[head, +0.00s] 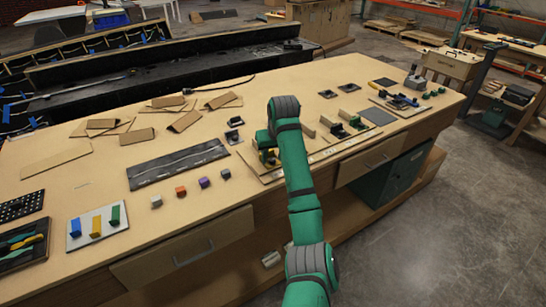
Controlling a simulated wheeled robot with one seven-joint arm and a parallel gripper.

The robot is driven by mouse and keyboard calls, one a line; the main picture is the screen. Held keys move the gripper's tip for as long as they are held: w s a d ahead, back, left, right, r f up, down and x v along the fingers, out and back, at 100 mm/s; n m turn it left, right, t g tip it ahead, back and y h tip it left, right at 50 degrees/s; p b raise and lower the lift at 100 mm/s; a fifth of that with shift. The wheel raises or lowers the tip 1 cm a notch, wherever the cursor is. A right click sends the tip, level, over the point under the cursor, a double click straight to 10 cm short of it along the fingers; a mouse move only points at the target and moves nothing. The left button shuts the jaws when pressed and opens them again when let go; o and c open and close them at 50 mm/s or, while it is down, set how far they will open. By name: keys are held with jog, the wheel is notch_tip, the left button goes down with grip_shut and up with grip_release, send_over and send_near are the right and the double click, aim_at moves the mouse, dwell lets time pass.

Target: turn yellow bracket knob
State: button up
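My arm reaches over the workbench in the head view, and its far end bends down at the left of a board with several small upright brackets. My gripper (267,151) is small and partly hidden by my arm, so its fingers cannot be made out. A small dark and yellow piece (270,159), possibly the yellow bracket knob, shows just below it at the board's left end. I cannot tell whether my gripper touches it. The knob's angle is too small to read.
The board (331,151) carries other brackets with dark parts (339,131) to the right of my arm. Left of it lie a dark strip panel (178,163), several small coloured cubes (181,191) and a white plate (77,243) with coloured blocks. Drawers line the bench front.

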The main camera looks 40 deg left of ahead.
jog(key=shift+w+f, duration=0.1)
jog(key=shift+f, duration=0.15)
grip_shut()
jog(key=shift+w, duration=0.15)
